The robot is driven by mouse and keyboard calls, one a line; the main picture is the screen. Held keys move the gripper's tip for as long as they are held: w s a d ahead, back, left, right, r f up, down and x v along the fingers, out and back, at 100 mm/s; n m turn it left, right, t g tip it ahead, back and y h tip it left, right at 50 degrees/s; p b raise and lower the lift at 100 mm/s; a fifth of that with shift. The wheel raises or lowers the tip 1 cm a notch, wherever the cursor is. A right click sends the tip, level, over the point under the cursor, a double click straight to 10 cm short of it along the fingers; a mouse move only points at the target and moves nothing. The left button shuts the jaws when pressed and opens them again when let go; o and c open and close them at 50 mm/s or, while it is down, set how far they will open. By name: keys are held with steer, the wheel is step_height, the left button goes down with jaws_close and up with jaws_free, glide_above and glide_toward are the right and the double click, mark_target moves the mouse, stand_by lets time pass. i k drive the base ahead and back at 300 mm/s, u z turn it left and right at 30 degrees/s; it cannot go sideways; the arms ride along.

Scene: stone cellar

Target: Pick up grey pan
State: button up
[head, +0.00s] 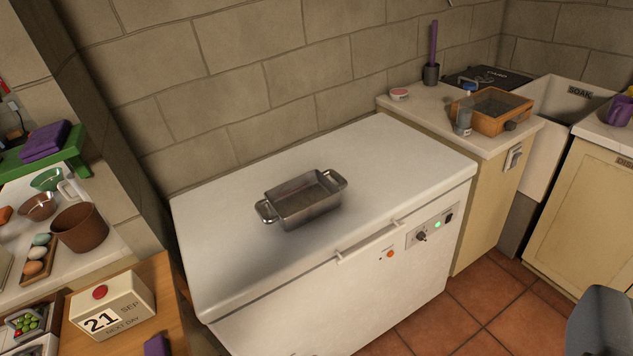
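The grey pan (302,201) is a rectangular metal loaf-type pan with a loop handle at each short end. It sits upright on the white lid of a chest freezer (225,245), near the middle of the view. Its inside looks empty.
The lid around the pan is clear; a stone wall stands behind. A wooden box (487,124) and a red-topped tin (399,94) are on the right counter. A calendar block (112,306) and brown pot (80,228) are at left. An unclear grey shape (601,322) fills the lower right corner.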

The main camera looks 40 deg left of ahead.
mark_target(297, 202)
steer(key=u, duration=0.05)
steer(key=i, duration=1)
steer(key=u, duration=0.05)
